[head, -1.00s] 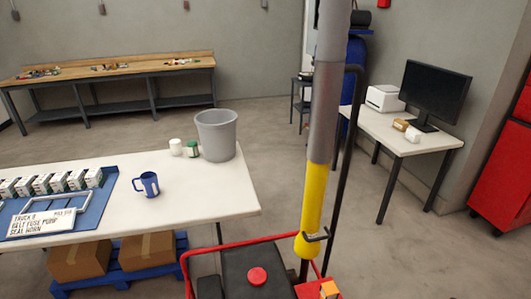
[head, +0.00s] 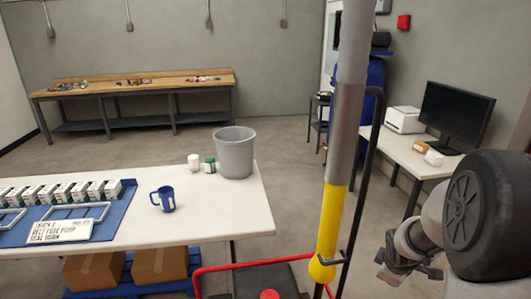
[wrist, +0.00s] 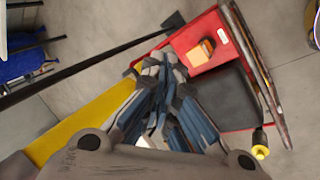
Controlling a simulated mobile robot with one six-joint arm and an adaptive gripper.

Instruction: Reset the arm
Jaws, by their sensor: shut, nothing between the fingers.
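My gripper (head: 402,268) hangs at the right of the head view, above the floor and to the right of the yellow and grey pole. In the wrist view my gripper (wrist: 160,75) has its fingers together with nothing between them. Below it in that view is the red cart top (wrist: 205,45), with a small orange box (wrist: 202,52) on it. The fingertips overlap the cart's edge in the picture; they look apart from it, but the height is hard to judge.
A white table (head: 235,205) stands at left with a grey bin (head: 235,152), a blue mug (head: 164,199) and several small boxes on a blue mat. A desk (head: 385,150) with a monitor (head: 456,115) stands at right. The yellow pole (head: 329,230) rises close by.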

